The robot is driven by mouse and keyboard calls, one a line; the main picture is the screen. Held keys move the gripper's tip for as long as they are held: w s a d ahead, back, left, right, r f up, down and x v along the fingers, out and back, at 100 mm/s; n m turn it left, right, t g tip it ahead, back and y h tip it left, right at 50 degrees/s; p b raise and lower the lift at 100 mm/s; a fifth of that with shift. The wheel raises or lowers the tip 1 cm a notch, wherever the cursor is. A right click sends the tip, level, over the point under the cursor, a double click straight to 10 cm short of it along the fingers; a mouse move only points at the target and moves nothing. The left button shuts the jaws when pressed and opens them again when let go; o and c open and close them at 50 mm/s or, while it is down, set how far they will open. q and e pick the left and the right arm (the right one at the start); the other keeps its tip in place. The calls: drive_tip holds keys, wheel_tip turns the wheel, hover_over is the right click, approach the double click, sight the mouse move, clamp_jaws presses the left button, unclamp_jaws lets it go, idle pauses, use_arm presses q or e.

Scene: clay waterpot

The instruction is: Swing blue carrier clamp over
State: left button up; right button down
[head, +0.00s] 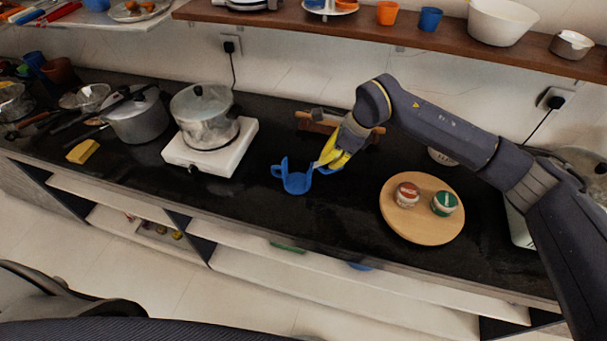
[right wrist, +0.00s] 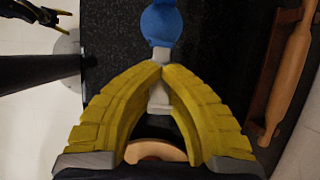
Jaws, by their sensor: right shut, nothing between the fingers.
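The blue carrier (head: 297,183) stands on the black counter, in the middle of the head view. It has a cup-like body with a raised piece at its left, and a second curved blue part (head: 328,171) shows at its right, by my right fingertips. My right gripper (head: 329,160), with yellow fingers, is shut and empty at the carrier's right side. In the right wrist view the fingertips meet just short of a rounded blue part (right wrist: 160,24); contact cannot be told.
A round wooden board (head: 425,228) with two small jars (head: 407,194) lies to the right. A pot (head: 204,116) stands on a white burner (head: 180,151) to the left. A rolling pin (right wrist: 293,70) lies behind. The counter in front of the carrier is clear.

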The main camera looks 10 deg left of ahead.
drive_tip(key=shift+r, duration=0.1)
idle(0.3)
drive_tip(key=shift+a+r+h, duration=0.3)
drive_tip(key=shift+a+h, duration=0.1)
drive_tip(key=shift+h, duration=0.5)
drive_tip(key=shift+a+r+h, duration=0.15)
drive_tip(key=shift+a+h, duration=0.05)
drive_tip(key=shift+h, duration=0.1)
drive_tip(key=shift+a+r+h, duration=0.1)
drive_tip(key=shift+a+h, duration=0.1)
drive_tip(key=shift+h, duration=0.3)
drive_tip(key=shift+a+r+h, duration=0.15)
drive_tip(key=shift+a+h, duration=0.35)
drive_tip(key=shift+h, duration=0.2)
